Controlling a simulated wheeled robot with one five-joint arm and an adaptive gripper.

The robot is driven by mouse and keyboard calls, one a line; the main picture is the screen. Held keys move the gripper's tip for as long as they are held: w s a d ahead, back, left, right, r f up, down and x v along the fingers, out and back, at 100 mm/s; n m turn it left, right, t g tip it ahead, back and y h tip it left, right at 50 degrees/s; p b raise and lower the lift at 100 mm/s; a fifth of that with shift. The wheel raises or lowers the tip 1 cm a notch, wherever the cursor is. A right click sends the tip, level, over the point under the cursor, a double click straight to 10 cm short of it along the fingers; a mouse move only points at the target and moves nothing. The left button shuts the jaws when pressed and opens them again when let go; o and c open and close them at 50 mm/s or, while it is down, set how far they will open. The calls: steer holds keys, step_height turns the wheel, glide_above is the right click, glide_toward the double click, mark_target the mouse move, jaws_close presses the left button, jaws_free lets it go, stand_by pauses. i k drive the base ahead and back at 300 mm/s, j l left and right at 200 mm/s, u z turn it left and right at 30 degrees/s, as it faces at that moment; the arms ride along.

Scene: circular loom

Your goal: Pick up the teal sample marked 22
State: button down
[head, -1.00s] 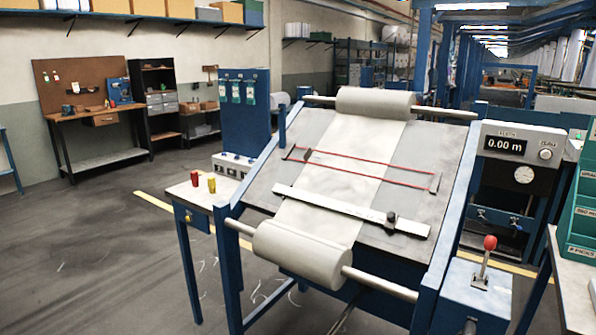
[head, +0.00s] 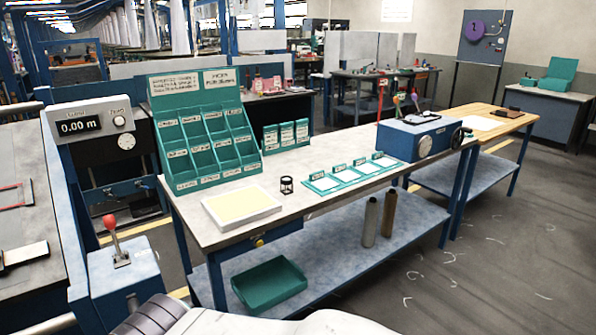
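No number 22 can be read at this distance, so I cannot tell which teal item is the sample. A teal stepped rack (head: 207,135) with labelled pockets stands at the back left of the workbench. Several small teal holders (head: 286,136) with white labels stand to its right. A row of teal-edged mats (head: 350,173) with white squares and small upright teal tags lies along the middle of the bench. The writing on the labels and tags is too small to read. My gripper is not in view; only part of my own body shows at the bottom edge.
The workbench (head: 185,213) also holds a cream pad in a white tray (head: 241,208), a small black loupe (head: 287,185) and a blue machine (head: 419,134). Its lower shelf bears a teal bin (head: 269,285) and two rolls (head: 380,218).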

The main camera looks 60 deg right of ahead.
mark_target(340, 173)
steer(key=z, duration=2.45)
